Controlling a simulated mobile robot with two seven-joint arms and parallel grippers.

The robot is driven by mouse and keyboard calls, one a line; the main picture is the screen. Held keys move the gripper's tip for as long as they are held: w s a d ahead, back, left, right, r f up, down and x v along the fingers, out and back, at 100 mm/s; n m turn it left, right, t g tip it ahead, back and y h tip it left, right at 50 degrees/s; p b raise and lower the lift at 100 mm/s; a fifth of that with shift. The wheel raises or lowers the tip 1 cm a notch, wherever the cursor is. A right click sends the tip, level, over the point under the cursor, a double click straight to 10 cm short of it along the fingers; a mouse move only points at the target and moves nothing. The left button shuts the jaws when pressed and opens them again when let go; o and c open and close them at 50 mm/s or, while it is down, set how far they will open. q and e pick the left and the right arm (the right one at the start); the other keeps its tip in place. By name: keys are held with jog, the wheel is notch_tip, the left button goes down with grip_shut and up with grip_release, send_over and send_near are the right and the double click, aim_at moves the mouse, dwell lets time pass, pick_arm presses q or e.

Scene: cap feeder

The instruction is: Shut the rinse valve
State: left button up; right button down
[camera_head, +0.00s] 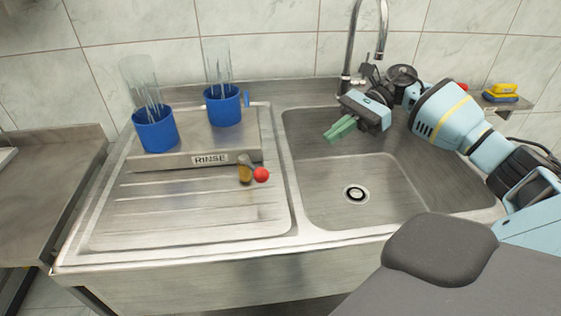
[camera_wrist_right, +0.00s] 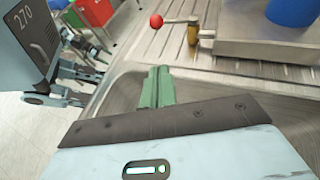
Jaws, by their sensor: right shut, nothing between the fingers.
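The rinse valve has a brass body (camera_head: 245,170) at the front of a steel box labelled RINSE (camera_head: 190,157). Its short lever ends in a red ball (camera_head: 262,175) and points to the right in the head view. In the right wrist view the red ball (camera_wrist_right: 156,21), lever and brass body (camera_wrist_right: 193,33) show beyond the fingertips. My right gripper (camera_head: 338,131) is over the sink basin, right of the valve and apart from it. Its green fingers (camera_wrist_right: 157,85) are shut and empty.
Two blue cups (camera_head: 155,130) (camera_head: 223,106) with clear tubes stand on the box. A faucet (camera_head: 350,45) rises behind the basin (camera_head: 325,195). The ribbed drainboard (camera_head: 180,215) before the valve is clear. A yellow and blue sponge (camera_head: 500,93) sits at right.

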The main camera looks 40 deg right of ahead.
pick_arm(q)
jog(key=shift+w, duration=0.1)
pick_arm(e)
jog(key=shift+a, duration=0.1)
jog(key=p, duration=0.3)
send_near(252, 166)
jog(key=s+f, duration=0.3)
jog(key=a+p, duration=0.1)
jog(key=a, duration=0.3)
jog(key=shift+w+r, duration=0.1)
jog(key=shift+r, duration=0.1)
jog(key=shift+a+f, duration=0.1)
jog(key=shift+a, duration=0.2)
pick_arm(q)
jog(key=shift+t, duration=0.3)
jog(key=r, duration=0.2)
jog(key=w+r, duration=0.1)
jog(key=r, duration=0.1)
jog(key=shift+r, duration=0.15)
pick_arm(e)
jog(key=shift+a, duration=0.1)
